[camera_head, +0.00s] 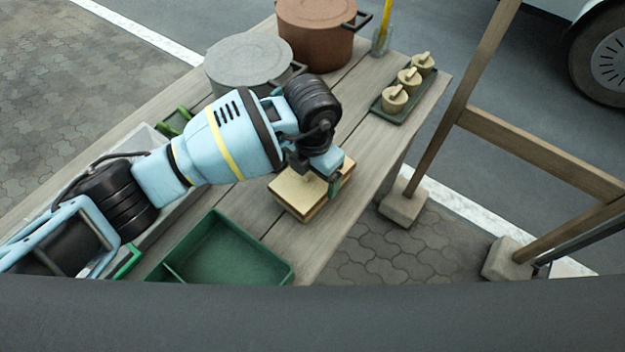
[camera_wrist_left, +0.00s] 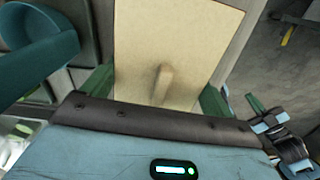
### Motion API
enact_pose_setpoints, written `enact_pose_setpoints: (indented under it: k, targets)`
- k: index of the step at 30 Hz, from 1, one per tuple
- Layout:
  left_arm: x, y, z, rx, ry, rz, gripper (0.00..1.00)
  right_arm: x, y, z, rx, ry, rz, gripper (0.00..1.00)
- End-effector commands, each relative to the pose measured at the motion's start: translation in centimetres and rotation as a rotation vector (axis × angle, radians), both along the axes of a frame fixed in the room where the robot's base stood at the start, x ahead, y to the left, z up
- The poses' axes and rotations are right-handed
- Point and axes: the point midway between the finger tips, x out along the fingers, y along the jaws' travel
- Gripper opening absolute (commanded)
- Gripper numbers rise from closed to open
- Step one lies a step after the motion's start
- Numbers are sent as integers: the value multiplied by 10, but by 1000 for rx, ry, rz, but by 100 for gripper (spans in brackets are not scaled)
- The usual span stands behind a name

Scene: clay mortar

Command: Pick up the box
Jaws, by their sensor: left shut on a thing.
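The box (camera_head: 296,196) is pale tan wood with a brown side and is near the right edge of the table. My left gripper (camera_head: 322,180) is over it from above, with a green finger against its right side. In the left wrist view the box's pale top (camera_wrist_left: 185,40) has a small knob and lies between the two green fingers of my left gripper (camera_wrist_left: 158,92), which is shut on it. I cannot tell if the box touches the table. Blue and black parts, probably my right gripper (camera_wrist_left: 268,120), show at the right of the left wrist view, too small to read.
The wooden table (camera_head: 350,165) holds a green tray (camera_head: 290,273), a grey lidded pot (camera_head: 240,65), a brown pot (camera_head: 315,40) and a dark tray (camera_head: 430,92) with small lidded jars. A wooden frame (camera_head: 540,150) stands right of the table.

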Motion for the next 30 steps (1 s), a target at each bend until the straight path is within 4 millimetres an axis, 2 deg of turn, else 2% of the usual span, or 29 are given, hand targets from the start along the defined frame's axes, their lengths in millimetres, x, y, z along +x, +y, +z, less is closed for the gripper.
enact_pose_setpoints:
  k: [4,7,15,21,30]
  targets:
    - [0,0,3,-1,-2,0,62,0,0,0,0,0,0,0]
    - [1,0,12,-3,-3,0,62,0,0,1,0,-1,0,0]
    - [1,-1,62,-3,-4,-1,62,1,0,3,-1,-4,0,0]
    - [1,0,90,-1,-2,0,62,2,0,3,-1,-4,0,0]
    - [0,0,101,-1,-1,-5,62,1,0,3,0,-3,1,0]
